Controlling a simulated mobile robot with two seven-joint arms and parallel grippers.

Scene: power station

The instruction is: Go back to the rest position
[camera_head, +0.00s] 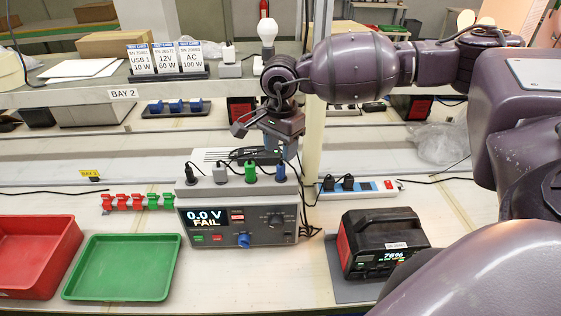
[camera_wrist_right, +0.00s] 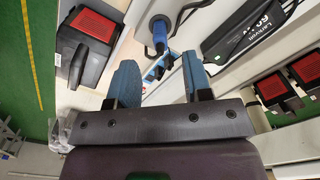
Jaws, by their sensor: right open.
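My right arm reaches in from the right across the head view. My right gripper (camera_head: 284,146) hangs above the back of the grey tester (camera_head: 240,222), whose screen reads 0.0 V FAIL. In the right wrist view its two blue-grey fingers (camera_wrist_right: 158,66) stand apart. A blue plug (camera_wrist_right: 159,32) shows beyond the gap between the fingertips. I cannot tell from these views whether a finger touches anything, but no object is visibly gripped. My left gripper is not in view.
Several coloured plugs stand on top of the tester. A red tray (camera_head: 62,282) and a green tray (camera_head: 123,268) lie at left. A power station reading 76% (camera_head: 385,240) stands at right. A white power strip (camera_head: 362,188) lies behind it. A shelf post (camera_head: 315,150) rises beside my gripper.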

